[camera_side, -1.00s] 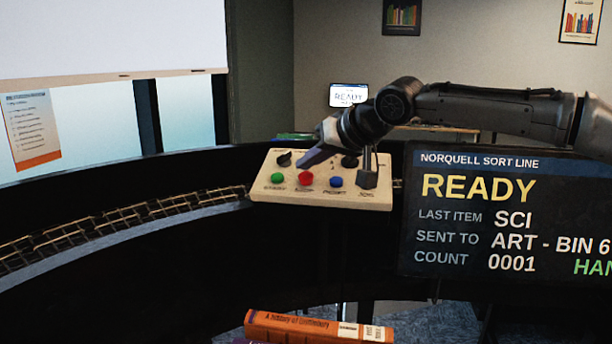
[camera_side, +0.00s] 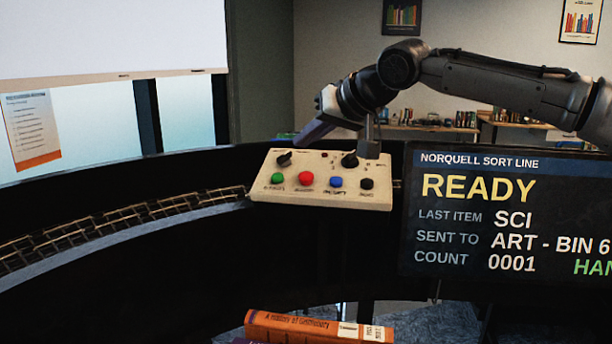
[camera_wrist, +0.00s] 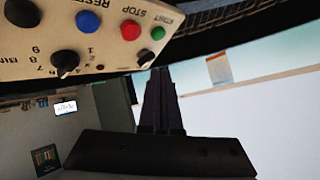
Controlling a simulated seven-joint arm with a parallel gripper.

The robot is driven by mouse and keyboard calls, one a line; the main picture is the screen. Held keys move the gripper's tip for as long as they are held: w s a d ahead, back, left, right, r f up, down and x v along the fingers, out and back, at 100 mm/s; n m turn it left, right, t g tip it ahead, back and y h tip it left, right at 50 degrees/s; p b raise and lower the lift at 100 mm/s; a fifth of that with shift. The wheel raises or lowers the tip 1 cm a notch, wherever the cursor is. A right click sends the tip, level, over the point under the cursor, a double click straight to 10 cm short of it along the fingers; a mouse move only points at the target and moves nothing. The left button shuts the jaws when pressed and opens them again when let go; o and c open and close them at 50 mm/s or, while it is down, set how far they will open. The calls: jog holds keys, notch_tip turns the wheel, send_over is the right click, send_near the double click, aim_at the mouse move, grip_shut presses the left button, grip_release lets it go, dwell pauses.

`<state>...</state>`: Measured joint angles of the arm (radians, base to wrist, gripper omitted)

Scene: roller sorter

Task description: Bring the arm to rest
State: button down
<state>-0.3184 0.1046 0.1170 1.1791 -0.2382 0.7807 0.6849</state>
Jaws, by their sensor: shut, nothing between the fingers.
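My gripper (camera_side: 300,146) is above the cream control panel (camera_side: 320,196) in the side view, apart from its buttons. Its fingers are shut with nothing between them and slant down to the left. In the wrist view the shut fingers of my gripper (camera_wrist: 161,72) show dark in the middle, with the panel (camera_wrist: 60,65) at the upper left. The panel carries a green button (camera_side: 277,178), a red button (camera_side: 306,178), a blue button (camera_side: 336,181), a black button (camera_side: 366,184) and two black knobs, one at the left (camera_side: 284,159) and one at the right (camera_side: 349,160).
A display (camera_side: 510,215) reading READY stands right of the panel. A roller track (camera_side: 125,218) curves away to the left. An orange book (camera_side: 310,327) lies at the bottom. The space above the panel and to its left is open.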

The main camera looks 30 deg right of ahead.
dwell(0.4)
jog(key=s+d+r+m, duration=0.1)
jog(key=s+d+r, duration=0.3)
jog(key=s+d, duration=0.1)
jog(key=s+d+f+h, duration=0.25)
jog(key=s+d, duration=0.35)
jog(key=s, duration=0.4)
jog(key=s+d+f+n+g, duration=0.1)
jog(key=s+f+n+g, duration=0.1)
jog(key=s+f, duration=0.9)
jog(key=s+d+f+n+g+y, duration=0.1)
jog(key=s+f+n+g, duration=0.1)
jog(key=s+f, duration=0.9)
notch_tip(320, 180, down, 4)
jog(key=shift+d+r+g, duration=0.15)
jog(key=shift+d+g, duration=0.2)
jog(key=shift+g, duration=0.45)
jog(key=shift+w, duration=0.1)
